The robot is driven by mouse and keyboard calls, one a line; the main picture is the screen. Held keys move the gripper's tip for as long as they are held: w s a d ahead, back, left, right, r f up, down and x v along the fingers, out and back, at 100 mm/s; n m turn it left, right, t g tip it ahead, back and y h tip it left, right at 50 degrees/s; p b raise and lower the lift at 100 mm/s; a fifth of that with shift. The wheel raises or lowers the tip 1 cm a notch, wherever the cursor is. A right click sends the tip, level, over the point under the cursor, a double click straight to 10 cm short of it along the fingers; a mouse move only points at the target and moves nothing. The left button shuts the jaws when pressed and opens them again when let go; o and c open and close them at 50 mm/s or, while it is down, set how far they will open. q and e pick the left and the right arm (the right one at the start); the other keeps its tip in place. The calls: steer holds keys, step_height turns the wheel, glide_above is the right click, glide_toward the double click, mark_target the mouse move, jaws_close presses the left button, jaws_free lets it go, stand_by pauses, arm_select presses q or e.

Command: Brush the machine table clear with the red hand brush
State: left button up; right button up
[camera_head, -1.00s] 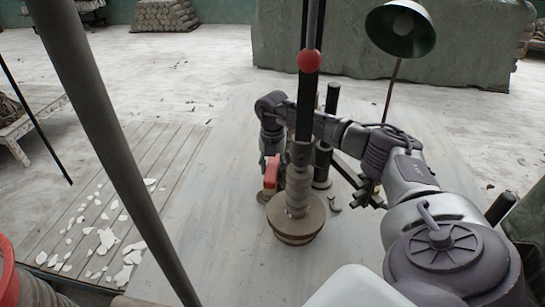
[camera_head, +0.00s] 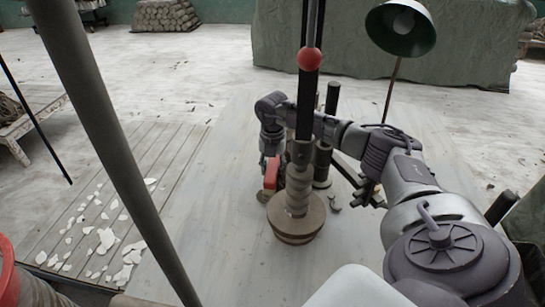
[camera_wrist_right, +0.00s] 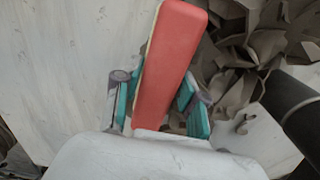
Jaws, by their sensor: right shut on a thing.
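The red hand brush (camera_head: 271,173) is held upright behind the threaded post, partly hidden by it in the head view. In the right wrist view, the brush (camera_wrist_right: 172,62) runs up between the teal finger pads. My right gripper (camera_head: 268,160) is shut on it; the same gripper shows in the wrist view (camera_wrist_right: 160,103). The machine table (camera_head: 225,235) is a pale, flat surface. A heap of grey-brown clay trimmings (camera_wrist_right: 245,45) lies beside the brush; only a few curls (camera_head: 334,203) show in the head view. The bristles are hidden. My left gripper is out of view.
The threaded post with a round base (camera_head: 296,218) and a red ball (camera_head: 309,59) stands mid-table. A dark cylinder (camera_head: 322,165) stands behind it. A green lamp (camera_head: 400,28) rises at the back right. White chips (camera_head: 107,238) lie on slatted boards at left.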

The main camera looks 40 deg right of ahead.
steer(key=shift+d, duration=0.1)
steer(key=shift+w+d+b, duration=1.4)
steer(key=shift+w+d, duration=0.05)
steer(key=shift+d, duration=0.2)
steer(key=shift+w+d+b, duration=0.35)
steer(key=shift+w+d, duration=0.15)
steer(key=shift+d, duration=0.15)
steer(key=shift+r, duration=0.1)
steer(key=shift+s, duration=0.1)
steer(key=shift+s+a+r+p, duration=0.25)
steer(key=shift+a+p, duration=0.2)
steer(key=shift+p, duration=0.5)
steer(key=shift+s+a+p, duration=0.6)
steer(key=shift+p, duration=0.15)
steer(key=shift+s+a+f+p, duration=0.1)
steer(key=shift+s+a+p, duration=0.55)
steer(key=shift+a+p, duration=0.3)
steer(key=shift+s+a+f, duration=0.15)
steer(key=shift+s+a, duration=0.15)
